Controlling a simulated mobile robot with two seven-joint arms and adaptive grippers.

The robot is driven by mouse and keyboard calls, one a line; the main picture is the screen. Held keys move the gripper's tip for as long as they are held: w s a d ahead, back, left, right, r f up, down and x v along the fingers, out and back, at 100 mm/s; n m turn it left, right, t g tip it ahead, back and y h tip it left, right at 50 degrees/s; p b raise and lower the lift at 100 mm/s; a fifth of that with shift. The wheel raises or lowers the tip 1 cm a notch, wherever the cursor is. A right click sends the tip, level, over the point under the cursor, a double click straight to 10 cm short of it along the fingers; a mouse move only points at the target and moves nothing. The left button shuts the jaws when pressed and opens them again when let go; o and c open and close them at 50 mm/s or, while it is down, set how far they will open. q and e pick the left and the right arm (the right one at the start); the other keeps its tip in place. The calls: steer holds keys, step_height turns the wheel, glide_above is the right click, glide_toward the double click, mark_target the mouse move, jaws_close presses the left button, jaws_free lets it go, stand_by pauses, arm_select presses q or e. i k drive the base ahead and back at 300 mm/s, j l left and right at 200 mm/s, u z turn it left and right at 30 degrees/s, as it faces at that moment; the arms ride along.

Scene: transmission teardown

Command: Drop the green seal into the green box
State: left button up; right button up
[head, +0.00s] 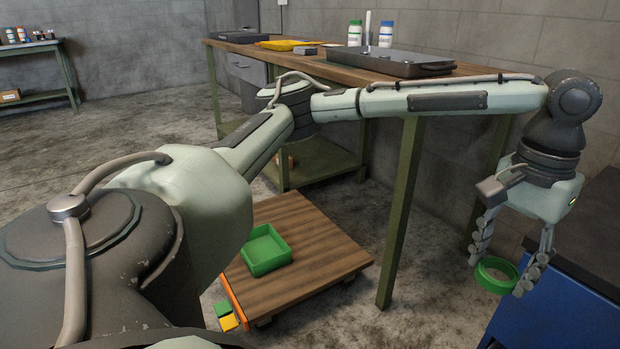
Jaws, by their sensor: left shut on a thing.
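The green seal (482,269) is a ring held between the fingers of my left gripper (502,272) at the right of the head view. The gripper points down and is shut on the ring, which hangs in the air beside a dark-topped blue cabinet. The green box (284,261) is an open square tray on a low wooden cart (318,250) near the floor, well to the left of the gripper. The inside of the box that I can see looks empty. My right gripper is not in view.
A workbench (335,72) with green legs stands behind my left arm, bearing a dark tray (405,66), a yellow tray (285,44) and bottles. The blue cabinet (545,309) is close below right of the gripper. A bench leg (400,215) stands between gripper and cart.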

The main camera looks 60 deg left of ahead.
mark_target(258, 254)
steer(key=u, duration=2.2)
